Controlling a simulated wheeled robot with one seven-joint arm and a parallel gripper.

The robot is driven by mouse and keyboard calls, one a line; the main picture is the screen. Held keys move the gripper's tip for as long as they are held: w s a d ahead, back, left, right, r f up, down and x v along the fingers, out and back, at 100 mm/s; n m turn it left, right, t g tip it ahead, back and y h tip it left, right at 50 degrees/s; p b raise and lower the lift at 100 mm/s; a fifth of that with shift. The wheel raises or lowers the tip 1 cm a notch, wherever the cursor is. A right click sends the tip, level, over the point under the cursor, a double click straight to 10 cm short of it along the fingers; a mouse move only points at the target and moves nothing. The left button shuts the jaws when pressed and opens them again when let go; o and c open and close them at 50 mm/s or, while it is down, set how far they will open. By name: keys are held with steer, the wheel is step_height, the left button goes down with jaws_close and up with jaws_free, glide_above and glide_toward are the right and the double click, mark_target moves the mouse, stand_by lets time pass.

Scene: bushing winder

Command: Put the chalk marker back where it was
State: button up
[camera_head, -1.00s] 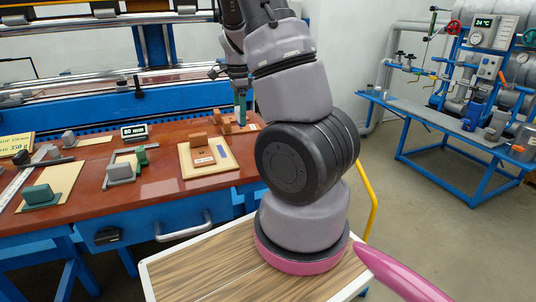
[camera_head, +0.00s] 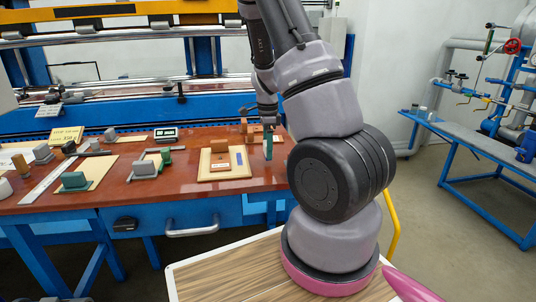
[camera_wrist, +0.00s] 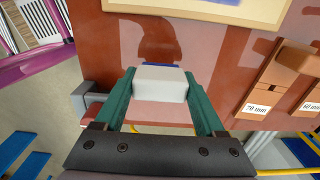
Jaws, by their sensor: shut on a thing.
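My gripper (camera_head: 268,150) has teal fingers and hangs low over the right end of the red-brown table (camera_head: 195,190). In the wrist view my gripper (camera_wrist: 160,92) is shut on a white block-like thing with a blue far end, which I take to be the chalk marker (camera_wrist: 160,88). The marker cannot be made out in the head view. Its lower end is hidden in the wrist view, so I cannot tell whether it touches the table. The fingers are just right of a pale wooden board (camera_head: 243,174) bearing a brown block and a blue strip.
Brown blocks with "70 mm" (camera_wrist: 258,110) and "80 mm" labels stand to the right in the wrist view. A small display (camera_head: 166,134), a grey-and-green clamp (camera_head: 145,168) and a green block (camera_head: 74,181) lie further left. Bare table surrounds the board's front.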

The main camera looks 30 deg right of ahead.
steer(key=shift+f, duration=1.1)
steer(key=shift+f, duration=0.15)
steer(key=o, duration=1.4)
